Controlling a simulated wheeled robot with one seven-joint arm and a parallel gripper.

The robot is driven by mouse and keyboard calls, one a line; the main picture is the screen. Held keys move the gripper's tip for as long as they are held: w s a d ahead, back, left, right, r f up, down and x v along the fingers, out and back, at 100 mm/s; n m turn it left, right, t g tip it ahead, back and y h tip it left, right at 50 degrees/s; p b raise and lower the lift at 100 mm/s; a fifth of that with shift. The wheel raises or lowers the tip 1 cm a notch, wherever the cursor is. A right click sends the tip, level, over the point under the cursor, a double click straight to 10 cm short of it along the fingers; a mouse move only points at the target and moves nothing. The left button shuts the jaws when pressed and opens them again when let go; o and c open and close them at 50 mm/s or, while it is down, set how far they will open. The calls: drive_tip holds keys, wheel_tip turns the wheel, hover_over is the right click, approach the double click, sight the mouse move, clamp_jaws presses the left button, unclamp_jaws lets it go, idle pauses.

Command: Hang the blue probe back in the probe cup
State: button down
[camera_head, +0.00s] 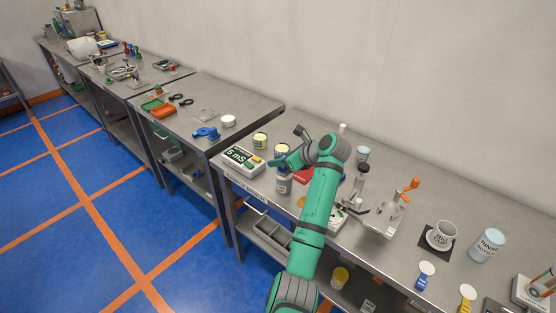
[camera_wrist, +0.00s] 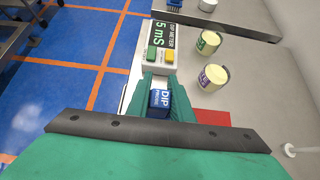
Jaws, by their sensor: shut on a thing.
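The blue probe (camera_wrist: 159,101), marked DIP, is between the two green fingers of my gripper (camera_wrist: 163,84) in the wrist view. My gripper is shut on it. In the head view my gripper (camera_head: 277,163) is over the bench, just right of the dip meter (camera_head: 242,161), which reads 5 mS. The meter also shows ahead of the fingers in the wrist view (camera_wrist: 160,45). A grey labelled jar (camera_head: 284,185) stands just below my gripper in the head view. A white cup (camera_head: 440,235) stands on a black mat at the right. I cannot tell which vessel is the probe cup.
Two cream cans (camera_head: 260,141) stand behind my gripper, near a red flat thing (camera_head: 305,175). A clamp with an orange handle (camera_head: 407,188) and a pale blue rinse cup (camera_head: 487,245) are farther right. The bench's front edge is close to the meter.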

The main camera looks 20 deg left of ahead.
drive_tip(key=shift+f, duration=0.85)
drive_tip(key=c, duration=1.5)
unclamp_jaws()
drive_tip(key=shift+v, duration=2.35)
drive_tip(key=shift+s+r, duration=0.1)
drive_tip(key=shift+s, duration=0.05)
drive_tip(key=shift+d, duration=0.15)
